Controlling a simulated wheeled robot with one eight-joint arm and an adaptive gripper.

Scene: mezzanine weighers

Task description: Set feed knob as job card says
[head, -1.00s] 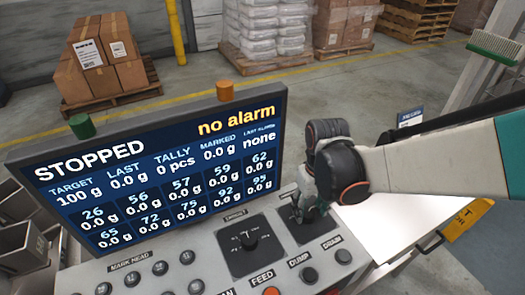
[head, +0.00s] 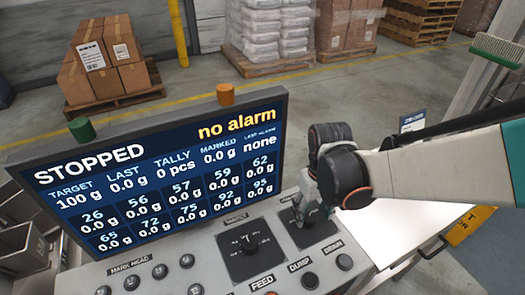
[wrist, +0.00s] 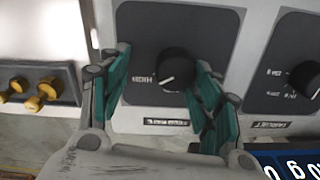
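The knob under my gripper (wrist: 165,70) is a round black dial (wrist: 176,66) with a white pointer line, on a dark square plate, in the wrist view. Its plate reads HIGH, upside down, left of the dial; a label strip below it is too blurred to read. My teal fingers are open, one on each side of the dial. The left finger is clearly apart from it; whether the right one touches, I cannot tell. In the head view my gripper hides most of this dial. A small card with a blue header (head: 412,121), possibly the job card, stands behind my arm, its text unreadable.
The TARGET knob (head: 248,242) sits beside it on the panel. A screen (head: 160,170) reads STOPPED, no alarm, target 100 g. FEED, DUMP and DRAIN buttons line the panel front. A white surface lies right of the panel.

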